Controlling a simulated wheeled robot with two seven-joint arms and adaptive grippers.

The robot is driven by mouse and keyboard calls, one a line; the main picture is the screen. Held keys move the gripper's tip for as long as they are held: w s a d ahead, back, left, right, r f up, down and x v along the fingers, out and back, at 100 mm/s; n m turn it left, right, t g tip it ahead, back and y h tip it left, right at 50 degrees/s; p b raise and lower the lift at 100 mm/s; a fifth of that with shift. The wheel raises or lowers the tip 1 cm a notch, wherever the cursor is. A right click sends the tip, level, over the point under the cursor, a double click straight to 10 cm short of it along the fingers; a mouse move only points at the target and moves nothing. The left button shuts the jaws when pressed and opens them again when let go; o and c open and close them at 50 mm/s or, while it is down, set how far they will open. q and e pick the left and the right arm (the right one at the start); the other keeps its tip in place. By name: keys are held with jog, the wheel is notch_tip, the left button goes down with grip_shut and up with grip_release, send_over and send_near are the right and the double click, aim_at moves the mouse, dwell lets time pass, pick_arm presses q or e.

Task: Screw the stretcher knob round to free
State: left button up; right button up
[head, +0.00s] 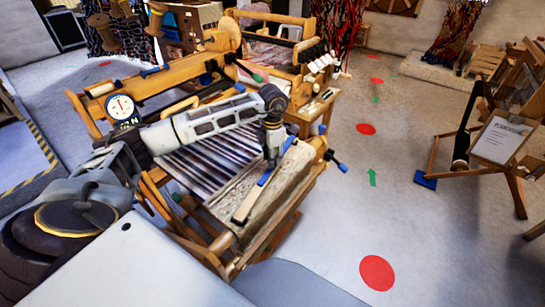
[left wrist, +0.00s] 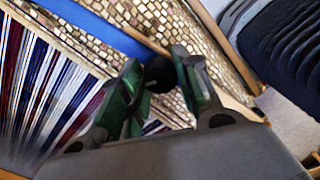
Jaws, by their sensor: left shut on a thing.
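The loom (head: 225,150) carries striped warp threads and a woven rag cloth (head: 290,180) at its front. A wooden stretcher bar (head: 246,204) with a blue part (head: 266,176) lies across the cloth. The blue strip (left wrist: 85,35) and cloth (left wrist: 150,22) lie beyond. The fingers hide part of the knob. My right gripper is out of view.
A second wooden loom frame (head: 275,45) stands behind. A stand with a paper sheet (head: 500,138) is at the right. The floor between, marked with red dots (head: 377,272), is clear.

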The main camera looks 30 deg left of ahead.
pick_arm(q)
jog(key=o, duration=1)
jog(key=shift+r, duration=6)
